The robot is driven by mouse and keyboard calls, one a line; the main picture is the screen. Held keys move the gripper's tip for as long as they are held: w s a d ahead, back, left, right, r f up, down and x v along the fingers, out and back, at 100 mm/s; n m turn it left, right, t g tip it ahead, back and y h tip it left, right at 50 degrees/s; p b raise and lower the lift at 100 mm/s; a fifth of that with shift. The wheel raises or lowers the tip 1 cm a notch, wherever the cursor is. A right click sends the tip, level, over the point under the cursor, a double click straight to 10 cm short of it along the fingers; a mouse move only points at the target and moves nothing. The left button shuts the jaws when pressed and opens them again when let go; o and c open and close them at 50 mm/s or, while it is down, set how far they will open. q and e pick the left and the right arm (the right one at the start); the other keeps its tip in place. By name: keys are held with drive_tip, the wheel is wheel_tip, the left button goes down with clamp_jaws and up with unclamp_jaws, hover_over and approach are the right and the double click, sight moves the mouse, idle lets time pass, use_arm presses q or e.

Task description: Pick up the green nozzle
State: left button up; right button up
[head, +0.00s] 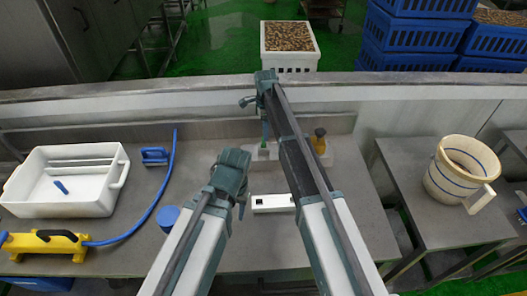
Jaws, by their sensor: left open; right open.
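A small green item that looks like the green nozzle (264,145) stands at the back of the grey worktop, in a pale holder. It is partly hidden by my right arm, and its full shape is too small to make out. My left gripper (238,186) is open, above the worktop, in front and to the left of the green item in the picture. My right gripper (250,99) is open and reaches farther back, above the item in the picture. Neither gripper holds anything.
A yellow-brown bottle (319,141) stands right of my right arm. A white box (272,203) lies between my arms. A white tub (62,205), blue brush (155,156), blue hose (162,190) and yellow tool (48,244) are left. A bucket (455,180) stands right.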

sight(263, 145)
use_arm(q)
drive_tip(key=shift+f, duration=0.5)
use_arm(e)
drive_tip(key=shift+f, duration=0.5)
use_arm(q)
drive_tip(key=shift+f, duration=0.1)
use_arm(e)
drive_tip(key=shift+f, duration=0.1)
drive_tip(key=f+b, duration=0.5)
drive_tip(key=shift+w+a+f, duration=0.1)
drive_tip(key=shift+w+a, duration=0.2)
drive_tip(key=shift+w, duration=0.1)
use_arm(q)
wheel_tip(263, 145, down, 5)
drive_tip(key=shift+r, duration=0.1)
use_arm(e)
clamp_jaws()
